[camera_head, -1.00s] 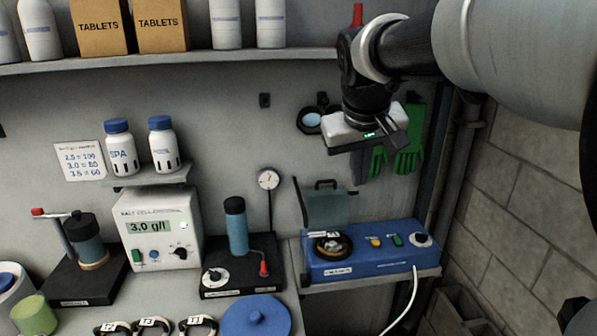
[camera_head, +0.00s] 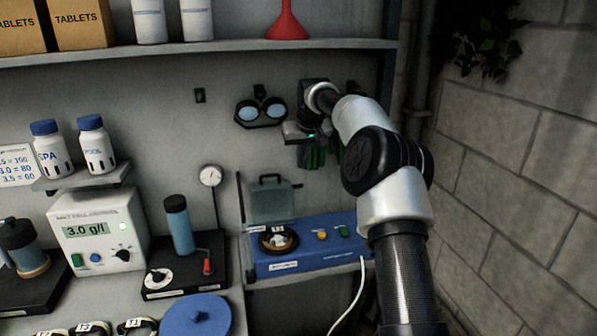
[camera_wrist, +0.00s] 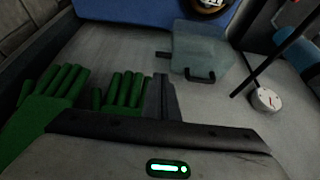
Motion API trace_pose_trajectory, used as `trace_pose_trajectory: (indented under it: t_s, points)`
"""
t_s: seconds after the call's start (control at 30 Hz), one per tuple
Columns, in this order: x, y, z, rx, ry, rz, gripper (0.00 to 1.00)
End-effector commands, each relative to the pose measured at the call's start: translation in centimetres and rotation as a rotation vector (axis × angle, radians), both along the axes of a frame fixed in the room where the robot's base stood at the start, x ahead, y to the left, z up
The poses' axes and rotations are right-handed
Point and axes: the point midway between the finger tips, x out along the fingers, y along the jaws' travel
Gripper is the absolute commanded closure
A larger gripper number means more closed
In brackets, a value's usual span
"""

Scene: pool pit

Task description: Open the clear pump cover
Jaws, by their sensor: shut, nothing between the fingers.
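The clear pump cover (camera_head: 270,205) stands raised, upright behind the blue pump unit (camera_head: 310,250), with its black handle (camera_head: 270,179) at the top. Below it, a round dark-ringed part (camera_head: 278,240) on the unit is uncovered. In the wrist view the clear cover (camera_wrist: 200,50) appears at upper centre with its handle pointing down. My gripper (camera_head: 300,135) is up near the wall, above and right of the cover and apart from it. It is shut and empty; a dark finger (camera_wrist: 165,98) shows in the wrist view.
Green gloves (camera_head: 318,158) hang on the wall close by my gripper, beside dark goggles (camera_head: 261,112). A shelf (camera_head: 230,46) with a red funnel (camera_head: 287,22) runs above. A gauge (camera_head: 210,176) on a rod stands left of the cover. A block wall (camera_head: 510,170) bounds the right.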

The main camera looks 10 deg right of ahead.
Motion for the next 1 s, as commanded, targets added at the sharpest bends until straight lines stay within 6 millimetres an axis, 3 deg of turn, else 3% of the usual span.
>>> trace_pose_trajectory:
  t_s: [0.4, 0.53, 1.0]
  points:
    - [3.2, 0.2, -6.3, 0.001, 0.003, 0.002, 1.00]
    - [3.9, 0.2, -7.6, 0.001, 0.002, 0.002, 1.00]
    - [4.3, 0.1, -8.4, -0.001, 0.001, 0.002, 1.00]
